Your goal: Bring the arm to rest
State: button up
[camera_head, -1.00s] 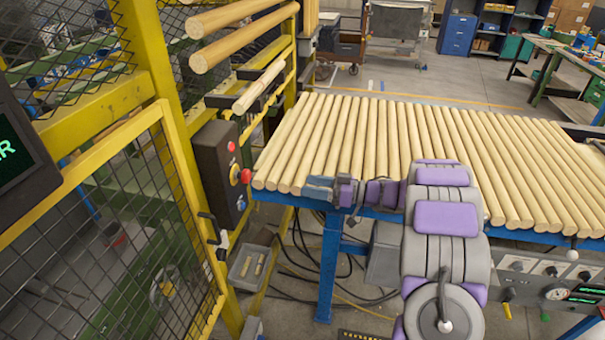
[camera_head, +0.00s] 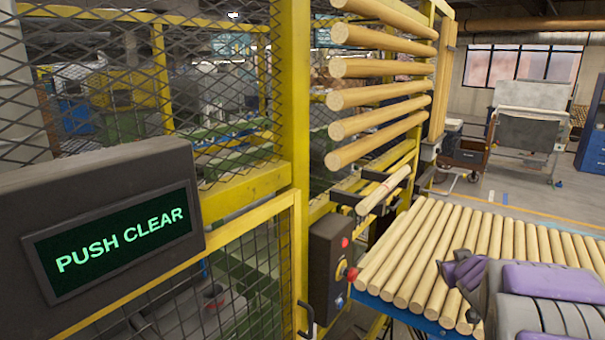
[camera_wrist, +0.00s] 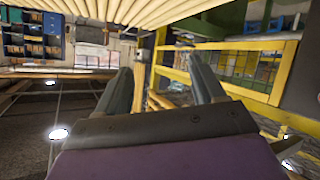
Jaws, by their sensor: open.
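My arm, grey with purple pads, shows at the lower right in the head view, and my gripper (camera_head: 455,270) is at its left end, just above the row of wooden rods (camera_head: 430,250). In the wrist view my gripper (camera_wrist: 160,66) has its two grey fingers wide apart, with nothing between them. The control box (camera_head: 330,268), with red and yellow buttons, stands left of the gripper with a gap between. A screen (camera_head: 120,240) at the left reads "PUSH CLEAR".
A yellow frame with mesh panels (camera_head: 235,135) stands at left. Several thick rods (camera_head: 385,93) stick out of it towards me, above the control box. One thinner rod (camera_head: 384,190) lies below them. Open floor (camera_head: 500,195) and a cart (camera_head: 525,130) lie beyond the rods.

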jog(key=s+a+f+g+y, duration=0.1)
jog(key=s+a+g, duration=0.3)
jog(key=s, duration=1)
jog(key=s+a+f+g+y, duration=0.1)
jog(key=s+a+f+g, duration=0.3)
jog(key=s+a, duration=0.7)
jog(key=s+a+f+g+y, duration=0.1)
jog(key=s+a+f+g, duration=0.2)
jog(key=s, duration=1.6)
jog(key=a+g, duration=0.3)
jog(key=a, duration=0.2)
jog(key=shift+s+a+m+y, duration=0.2)
jog(key=shift+m+y, duration=0.1)
jog(key=shift+c, duration=0.5)
